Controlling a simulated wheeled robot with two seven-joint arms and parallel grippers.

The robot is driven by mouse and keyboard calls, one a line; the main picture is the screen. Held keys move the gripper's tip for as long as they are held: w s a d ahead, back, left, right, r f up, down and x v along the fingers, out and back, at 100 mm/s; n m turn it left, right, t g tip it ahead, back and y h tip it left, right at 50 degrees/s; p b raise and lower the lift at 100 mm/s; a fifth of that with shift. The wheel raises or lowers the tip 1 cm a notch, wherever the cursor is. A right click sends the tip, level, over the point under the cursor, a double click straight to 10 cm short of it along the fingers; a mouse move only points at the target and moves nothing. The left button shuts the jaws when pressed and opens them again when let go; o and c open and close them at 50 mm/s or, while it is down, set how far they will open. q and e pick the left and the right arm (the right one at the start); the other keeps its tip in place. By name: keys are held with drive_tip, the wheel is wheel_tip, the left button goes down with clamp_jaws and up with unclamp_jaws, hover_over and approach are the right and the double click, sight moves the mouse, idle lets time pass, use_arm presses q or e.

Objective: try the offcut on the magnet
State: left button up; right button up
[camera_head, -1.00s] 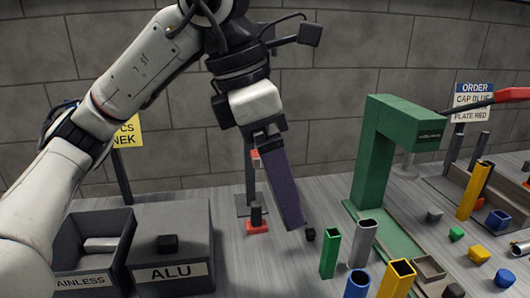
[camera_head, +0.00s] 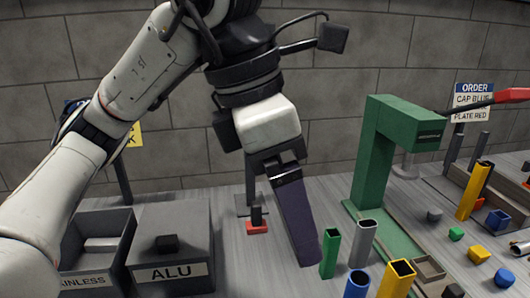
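My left gripper (camera_head: 283,172) comes down from the upper left and is shut on a long dark purple bar, which I take as the offcut (camera_head: 298,225). The bar hangs below the fingers, slightly tilted, its lower end beside the green tube. A small black block on a red base (camera_head: 257,224), perhaps the magnet, stands at the foot of a dark upright plate, left of the bar. A gap shows between bar and block in this view. My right gripper is not in view.
A grey STAINLESS bin (camera_head: 96,250) and an ALU box (camera_head: 172,245) stand at left. A green press frame (camera_head: 375,160) stands right of centre. Green (camera_head: 330,252), grey, blue and yellow tubes stand upright at front. Small blocks lie at right.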

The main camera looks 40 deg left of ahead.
use_arm(q)
drive_tip(key=shift+s+d, duration=1.4)
drive_tip(key=shift+d, duration=0.2)
